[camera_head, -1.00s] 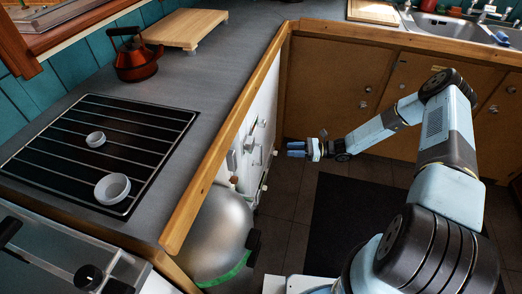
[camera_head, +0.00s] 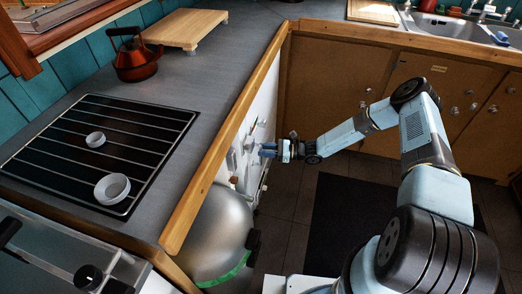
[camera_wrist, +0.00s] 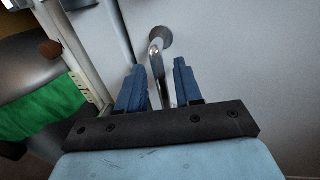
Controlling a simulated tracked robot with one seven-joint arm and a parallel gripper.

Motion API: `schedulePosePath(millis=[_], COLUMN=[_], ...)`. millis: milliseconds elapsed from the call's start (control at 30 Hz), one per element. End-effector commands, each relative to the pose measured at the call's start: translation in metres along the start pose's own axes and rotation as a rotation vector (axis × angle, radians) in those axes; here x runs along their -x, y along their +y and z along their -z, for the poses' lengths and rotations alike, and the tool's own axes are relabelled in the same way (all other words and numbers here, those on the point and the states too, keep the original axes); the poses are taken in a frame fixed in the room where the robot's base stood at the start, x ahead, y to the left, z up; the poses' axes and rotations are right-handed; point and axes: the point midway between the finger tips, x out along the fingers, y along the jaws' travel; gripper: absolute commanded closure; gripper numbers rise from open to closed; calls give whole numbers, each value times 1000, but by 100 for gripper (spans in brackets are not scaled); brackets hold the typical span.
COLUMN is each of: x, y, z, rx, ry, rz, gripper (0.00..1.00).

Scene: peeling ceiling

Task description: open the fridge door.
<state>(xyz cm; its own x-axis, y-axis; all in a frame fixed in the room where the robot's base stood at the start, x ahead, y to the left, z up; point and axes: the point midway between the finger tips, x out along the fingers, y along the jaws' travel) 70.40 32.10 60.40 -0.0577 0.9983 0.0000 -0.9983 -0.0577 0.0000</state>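The fridge door (camera_head: 264,103) is a white upright panel under the wooden counter edge, seen at a steep angle in the head view. In the wrist view the pale door (camera_wrist: 240,65) fills the right side and looks closed. A metal bar handle (camera_wrist: 156,60) stands out from it on a round mount. My gripper (camera_head: 267,149) is at the door front. In the wrist view its blue fingers (camera_wrist: 160,78) are apart, one on each side of the handle, with small gaps visible. The handle is partly hidden by my gripper in the head view.
A rounded silver object (camera_head: 215,235) with a green band stands left of the door, below the counter. The wooden counter edge (camera_head: 228,135) overhangs the door. Wooden cabinets (camera_head: 335,85) close off the back. Dark floor with a black mat (camera_head: 345,215) is clear in front.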

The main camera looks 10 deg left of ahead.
Motion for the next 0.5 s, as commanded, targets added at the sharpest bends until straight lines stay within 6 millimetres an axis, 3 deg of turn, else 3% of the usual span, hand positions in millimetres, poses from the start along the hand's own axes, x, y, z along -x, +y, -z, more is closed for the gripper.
schedulePosePath(millis=[200,500], x=[-17,-20], y=[0,0], z=[0,0], rx=[-1,0], ry=[0,0], rz=[1,1], gripper=[65,65])
